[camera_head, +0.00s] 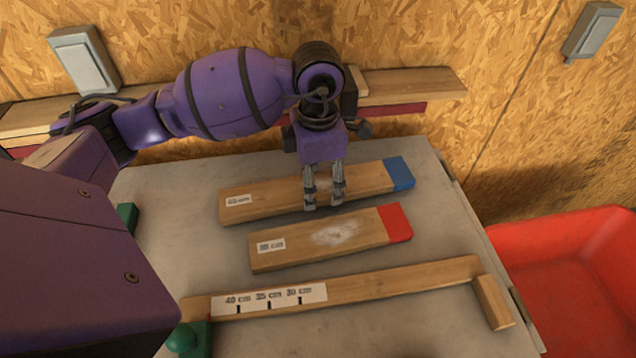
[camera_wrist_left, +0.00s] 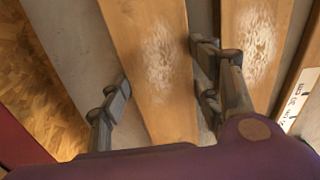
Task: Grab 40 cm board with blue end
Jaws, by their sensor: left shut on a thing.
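The board with the blue end (camera_head: 268,199) lies flat on the grey table, farther back than the red-ended board; its small label is blurred but seems to read 40 cm. My left gripper (camera_head: 324,198) reaches down from above and is shut on this board near its middle. In the left wrist view the board (camera_wrist_left: 158,70) runs between the two fingers (camera_wrist_left: 165,95), with a pale scuffed patch on it. The blue end is out of that view. My right gripper is not in view.
A red-ended board (camera_head: 290,250) lies just in front, close to the gripper's near finger. A wooden measuring strip (camera_head: 400,283) with length marks and an end block (camera_head: 493,302) lies at the front. A red bin (camera_head: 570,270) stands right. The OSB wall is behind.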

